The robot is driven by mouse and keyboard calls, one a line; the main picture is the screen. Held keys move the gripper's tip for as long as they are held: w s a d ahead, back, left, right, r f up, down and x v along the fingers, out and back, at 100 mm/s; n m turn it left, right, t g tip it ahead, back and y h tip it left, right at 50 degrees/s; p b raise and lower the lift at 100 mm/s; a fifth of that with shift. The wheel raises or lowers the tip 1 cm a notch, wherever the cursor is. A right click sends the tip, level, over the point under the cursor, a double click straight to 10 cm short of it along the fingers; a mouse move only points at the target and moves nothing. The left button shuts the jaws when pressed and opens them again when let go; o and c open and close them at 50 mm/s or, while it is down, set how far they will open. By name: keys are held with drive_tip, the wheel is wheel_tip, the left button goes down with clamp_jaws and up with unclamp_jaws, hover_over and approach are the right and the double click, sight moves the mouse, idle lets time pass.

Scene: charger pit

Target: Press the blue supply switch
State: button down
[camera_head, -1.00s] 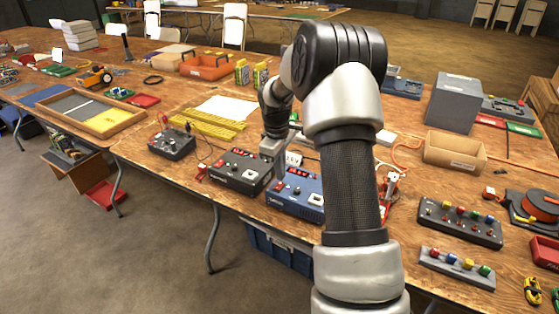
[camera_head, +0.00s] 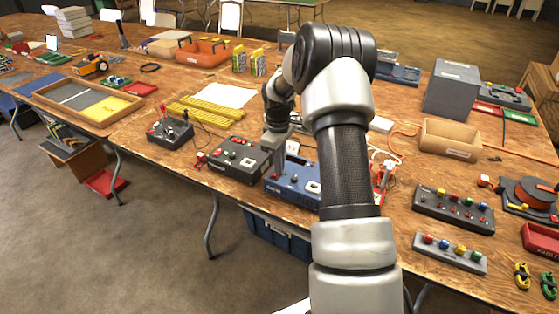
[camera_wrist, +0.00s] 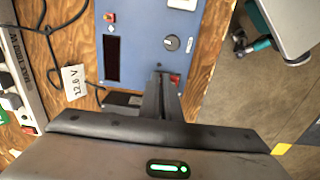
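The blue supply (camera_head: 283,190) is a blue box on the table's front edge, partly hidden behind my arm. In the wrist view the blue supply (camera_wrist: 140,45) shows a dark display (camera_wrist: 111,58), a black knob (camera_wrist: 171,43) and a red switch (camera_wrist: 175,79). My gripper (camera_wrist: 160,76) has its fingers together, with nothing seen between them. In the wrist view its tips overlap the supply's face right beside the red switch. Whether they touch it I cannot tell. In the head view my gripper (camera_head: 277,160) is at the supply's left end, its tips hard to make out.
A dark grey supply (camera_head: 240,160) stands close to the left of the blue one. A black box (camera_head: 170,133) with leads is further left. A cardboard tray (camera_head: 450,140) and a switch panel (camera_head: 453,211) lie to the right. A "12.6 V" card (camera_wrist: 73,82) lies near the supply.

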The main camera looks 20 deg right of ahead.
sight(277, 176)
drive_tip(key=shift+s+a+f, duration=0.15)
drive_tip(key=shift+s+f, duration=0.2)
drive_tip(key=shift+f, duration=0.2)
drive_tip(key=shift+s+a, duration=0.3)
drive_tip(key=shift+a, duration=0.15)
drive_tip(key=shift+s+a, duration=0.1)
drive_tip(key=shift+a, duration=0.15)
drive_tip(key=shift+r, duration=0.2)
wheel_tip(277, 176, up, 15)
drive_tip(key=p, duration=0.4)
drive_tip(key=shift+f, duration=0.2)
